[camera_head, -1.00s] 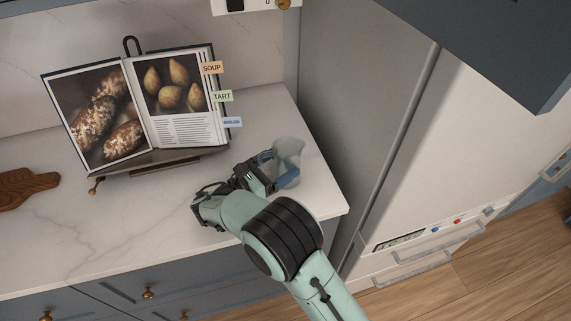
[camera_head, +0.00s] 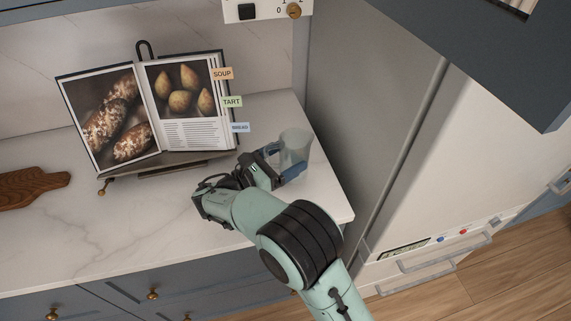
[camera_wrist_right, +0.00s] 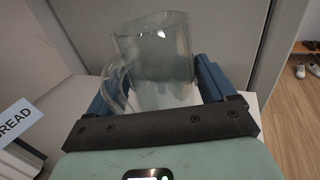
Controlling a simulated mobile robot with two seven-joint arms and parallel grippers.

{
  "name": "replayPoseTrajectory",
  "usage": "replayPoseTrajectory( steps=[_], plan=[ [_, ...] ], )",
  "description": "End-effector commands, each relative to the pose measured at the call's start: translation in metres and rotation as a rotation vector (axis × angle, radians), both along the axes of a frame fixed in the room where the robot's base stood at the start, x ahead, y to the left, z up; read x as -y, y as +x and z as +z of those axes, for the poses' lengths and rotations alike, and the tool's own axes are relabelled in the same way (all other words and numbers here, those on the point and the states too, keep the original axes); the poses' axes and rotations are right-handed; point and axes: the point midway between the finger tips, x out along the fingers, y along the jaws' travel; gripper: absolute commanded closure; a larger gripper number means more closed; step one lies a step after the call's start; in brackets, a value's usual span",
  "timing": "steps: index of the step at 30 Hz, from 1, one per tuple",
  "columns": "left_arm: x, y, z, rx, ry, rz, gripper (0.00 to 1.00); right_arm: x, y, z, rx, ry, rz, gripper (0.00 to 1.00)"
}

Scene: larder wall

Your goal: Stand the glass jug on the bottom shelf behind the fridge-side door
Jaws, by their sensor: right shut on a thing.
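The clear glass jug (camera_head: 297,143) is near the right end of the counter, beside the fridge's grey side. My right gripper (camera_head: 280,172) is shut on it, with blue fingers on either side of its body. In the right wrist view the jug (camera_wrist_right: 160,50) stands roughly upright between the fingers of the right gripper (camera_wrist_right: 160,95), its handle to the left. Whether its base touches the counter cannot be told. No bottom shelf can be made out, and I cannot tell which door is the fridge-side door. My left gripper is not in view.
An open cookbook (camera_head: 185,136) on a stand is left of the jug, with a wooden board (camera_head: 32,187) further left. The marble counter (camera_head: 130,225) is bare in front. The fridge (camera_head: 480,150) stands right. A dark blue cabinet (camera_head: 490,50) overhangs at the top right.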

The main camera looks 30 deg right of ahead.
Motion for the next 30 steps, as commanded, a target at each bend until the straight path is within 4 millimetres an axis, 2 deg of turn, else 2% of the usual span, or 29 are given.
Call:
replayPoseTrajectory(
  steps=[3, 15, 30],
  plan=[
    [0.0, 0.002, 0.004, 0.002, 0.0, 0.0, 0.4, 0.0, 0.0, 0.021, 0.006, -0.001, 0.0, 0.76],
    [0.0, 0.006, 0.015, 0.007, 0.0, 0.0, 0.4, 0.0, 0.0, 0.077, 0.007, 0.0, 0.0, 0.76],
    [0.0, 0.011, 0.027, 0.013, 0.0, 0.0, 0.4, 0.0, 0.0, 0.131, 0.005, -0.001, 0.0, 0.76]
  ],
)
